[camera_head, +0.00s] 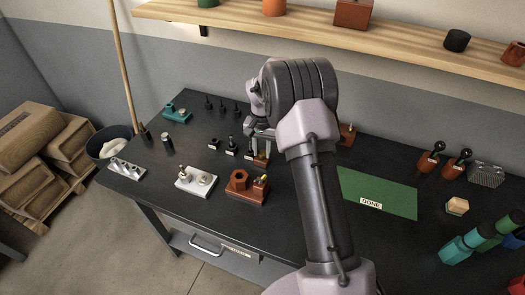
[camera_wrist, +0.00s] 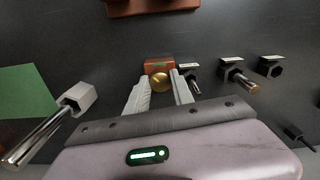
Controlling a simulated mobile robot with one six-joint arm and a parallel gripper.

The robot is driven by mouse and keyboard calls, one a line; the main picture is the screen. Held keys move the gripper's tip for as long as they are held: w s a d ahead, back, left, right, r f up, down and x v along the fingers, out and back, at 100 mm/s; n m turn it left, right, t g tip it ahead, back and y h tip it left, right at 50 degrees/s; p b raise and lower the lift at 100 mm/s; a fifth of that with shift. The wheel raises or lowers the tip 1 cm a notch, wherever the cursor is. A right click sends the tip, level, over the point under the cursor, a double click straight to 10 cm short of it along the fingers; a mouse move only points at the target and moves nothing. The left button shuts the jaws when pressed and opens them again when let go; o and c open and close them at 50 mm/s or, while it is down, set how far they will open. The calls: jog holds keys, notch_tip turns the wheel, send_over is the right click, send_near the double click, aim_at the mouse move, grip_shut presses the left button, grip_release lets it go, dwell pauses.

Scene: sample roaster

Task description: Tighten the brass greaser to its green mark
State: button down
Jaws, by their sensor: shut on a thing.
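The brass greaser (camera_wrist: 160,79) is a round brass knob on the near face of a small red-brown block (camera_wrist: 158,65). A small green mark (camera_wrist: 160,64) shows on the block just beyond the knob. My gripper (camera_wrist: 161,88) has its two pale fingers on either side of the knob and is shut on it. In the head view my gripper (camera_head: 261,136) is low over the bench at the red-brown block (camera_head: 262,160), and my arm and wrist hide the greaser. Whether the knob lines up with the mark is too small to tell.
Black hex-based posts (camera_wrist: 238,78) stand close right of the block in the wrist view; a grey hex piece with a metal rod (camera_wrist: 45,128) is at left. A brown fixture (camera_head: 240,187), a white plate (camera_head: 184,183) and the green DONE mat (camera_head: 390,198) lie on the dark bench.

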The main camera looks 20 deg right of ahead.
aim_at(262, 153)
jog(key=m, duration=0.4)
jog(key=shift+b, duration=0.4)
jog(key=shift+w+m+b, duration=0.1)
jog(key=shift+m+b, duration=0.2)
jog(key=shift+m, duration=1.8)
jog(key=c, duration=1.1)
grip_release()
jog(key=shift+r, duration=0.1)
notch_tip(262, 153, up, 17)
jog(key=p, duration=0.5)
jog(key=shift+r, duration=0.15)
